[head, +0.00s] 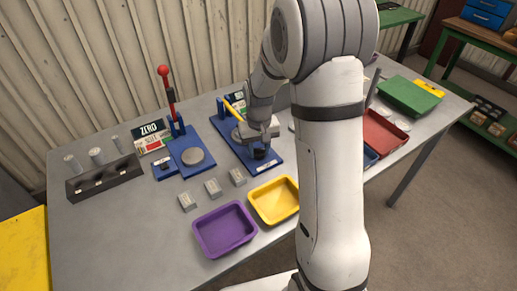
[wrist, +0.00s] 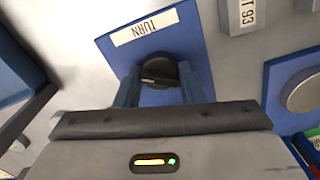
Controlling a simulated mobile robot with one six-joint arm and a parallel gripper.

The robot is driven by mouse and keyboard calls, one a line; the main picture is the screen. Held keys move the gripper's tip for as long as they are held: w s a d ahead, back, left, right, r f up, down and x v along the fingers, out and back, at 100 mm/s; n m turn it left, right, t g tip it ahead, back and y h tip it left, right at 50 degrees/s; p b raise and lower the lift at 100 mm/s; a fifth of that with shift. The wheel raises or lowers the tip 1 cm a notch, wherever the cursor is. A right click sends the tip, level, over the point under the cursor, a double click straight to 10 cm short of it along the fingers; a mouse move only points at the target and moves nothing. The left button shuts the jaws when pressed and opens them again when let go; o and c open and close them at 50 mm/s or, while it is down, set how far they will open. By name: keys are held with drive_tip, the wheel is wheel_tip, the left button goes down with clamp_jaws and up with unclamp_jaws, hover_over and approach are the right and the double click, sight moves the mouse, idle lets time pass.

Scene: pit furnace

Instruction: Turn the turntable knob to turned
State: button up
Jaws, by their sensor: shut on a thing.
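The black turntable knob (wrist: 158,70) sits on a blue base plate (wrist: 112,55) with a white TURN label (wrist: 144,27). In the wrist view my gripper (wrist: 159,84) has its two blue fingers on either side of the knob, shut on it. The knob's raised bar lies roughly crosswise between the fingers. In the head view the knob (head: 262,154) shows just below my gripper (head: 261,143), near the front end of the blue plate (head: 274,160). My arm hides part of the table to the right of it.
A purple tray (head: 225,230) and a yellow tray (head: 275,201) stand in front. Several grey blocks (head: 213,187) lie left of the plate. A red-knobbed lever (head: 168,90) rises on another blue station. A red tray (head: 384,136) and a green box (head: 409,96) are at right.

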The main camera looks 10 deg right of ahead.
sight(259, 149)
drive_tip(key=o, duration=1)
drive_tip(key=shift+r, duration=0.1)
wheel_tip(259, 149, up, 6)
drive_tip(key=shift+r, duration=0.85)
drive_tip(key=shift+s+r, duration=0.1)
drive_tip(key=s+r+t, duration=0.1)
drive_tip(key=s+r, duration=0.1)
drive_tip(key=s, duration=0.5)
drive_tip(key=s+r, duration=0.2)
drive_tip(key=s, duration=0.5)
drive_tip(key=s+r+t, duration=0.1)
drive_tip(key=s+r, duration=0.2)
drive_tip(key=s, duration=0.4)
drive_tip(key=shift+s+r+t, duration=0.1)
drive_tip(key=shift+s+t, duration=0.1)
drive_tip(key=shift+t, duration=0.1)
